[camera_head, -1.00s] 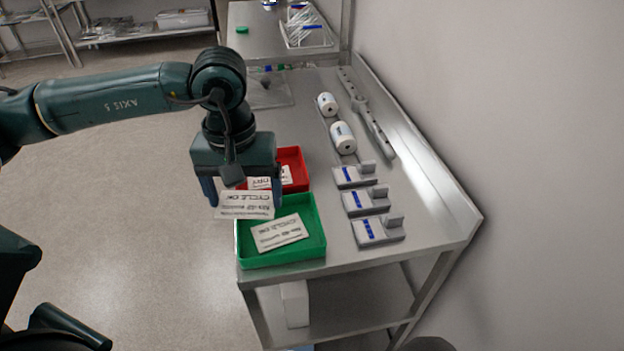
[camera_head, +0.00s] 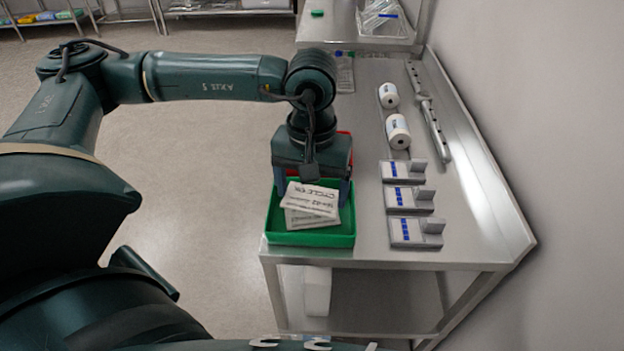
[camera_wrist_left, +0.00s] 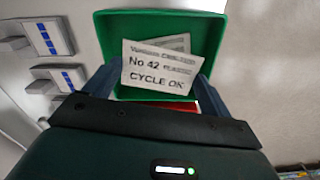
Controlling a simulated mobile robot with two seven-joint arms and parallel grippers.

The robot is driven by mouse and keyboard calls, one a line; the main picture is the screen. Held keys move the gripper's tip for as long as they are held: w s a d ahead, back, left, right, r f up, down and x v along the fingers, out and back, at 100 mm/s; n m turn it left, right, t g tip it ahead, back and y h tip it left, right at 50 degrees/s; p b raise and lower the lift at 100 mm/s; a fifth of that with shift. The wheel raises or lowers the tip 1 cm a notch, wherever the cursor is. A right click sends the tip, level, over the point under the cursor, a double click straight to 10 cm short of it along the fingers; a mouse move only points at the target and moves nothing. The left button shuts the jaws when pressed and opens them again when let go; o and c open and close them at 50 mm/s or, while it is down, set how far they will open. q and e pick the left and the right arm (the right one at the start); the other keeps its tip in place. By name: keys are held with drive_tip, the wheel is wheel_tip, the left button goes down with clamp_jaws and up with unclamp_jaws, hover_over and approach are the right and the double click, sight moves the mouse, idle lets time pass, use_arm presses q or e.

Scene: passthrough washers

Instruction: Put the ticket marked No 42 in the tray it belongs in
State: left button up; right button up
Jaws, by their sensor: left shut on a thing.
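A white ticket (camera_head: 312,197) reads "CYCLE OK" and No 42; the same ticket (camera_wrist_left: 158,72) is legible in the left wrist view. My left gripper (camera_head: 312,188) is shut on it, with a finger at each side edge. The ticket is over the green tray (camera_head: 308,240), which also shows in the wrist view (camera_wrist_left: 110,35). A second ticket (camera_head: 308,221) lies in the green tray, partly covered by the held one. I cannot tell whether the two tickets touch. The red tray (camera_head: 346,153) is behind the green one, mostly hidden by my gripper. My right gripper is not in view.
Several grey blocks with blue labels (camera_head: 410,231) stand right of the green tray. Two white rolls (camera_head: 398,131) and a grey bar (camera_head: 432,125) lie farther back. A wall borders the bench on the right. Bare bench top (camera_head: 470,190) shows right of the blocks.

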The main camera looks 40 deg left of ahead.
use_arm(q)
drive_tip(key=shift+f, duration=0.2)
drive_tip(key=o, duration=0.8)
wheel_tip(320, 180, up, 13)
drive_tip(key=shift+r, duration=0.1)
idle(0.3)
drive_tip(key=shift+s, duration=0.1)
